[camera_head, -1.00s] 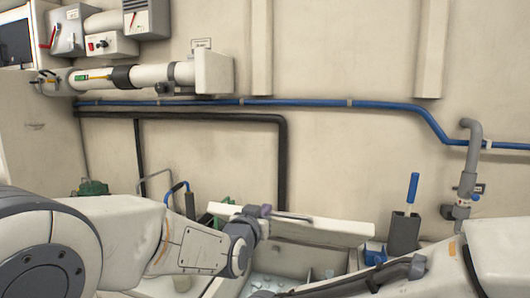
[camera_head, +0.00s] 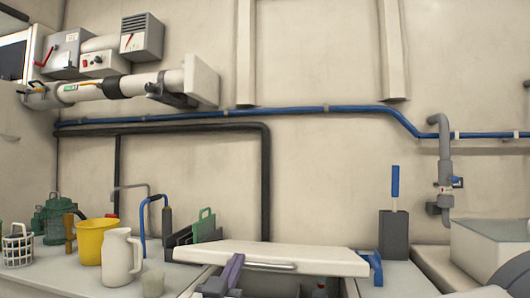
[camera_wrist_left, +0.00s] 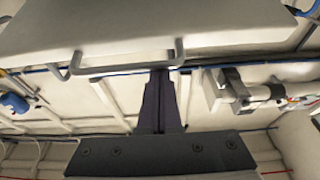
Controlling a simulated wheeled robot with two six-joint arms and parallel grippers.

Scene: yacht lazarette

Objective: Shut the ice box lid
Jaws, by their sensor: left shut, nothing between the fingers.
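The ice box lid (camera_head: 300,255) is a pale slab with a metal handle (camera_head: 270,266) on its near edge. It stands tilted up, apart from the box, with a dark gap under it. Part of the ice box rim (camera_head: 202,284) shows at the bottom; most of the inside is hidden. My left gripper (camera_head: 236,262) is shut and empty, its purple-grey fingers at the left end of the handle. In the left wrist view the lid (camera_wrist_left: 150,28) fills the top, and the fingertips (camera_wrist_left: 160,74) overlap the handle; contact is unclear. My right gripper is not in view.
A yellow bucket (camera_head: 91,242), a white jug (camera_head: 119,258) and a small cup (camera_head: 153,284) stand left of the box. A dark holder with a blue-handled tool (camera_head: 394,235) and a blue item (camera_head: 373,267) are at the lid's right end.

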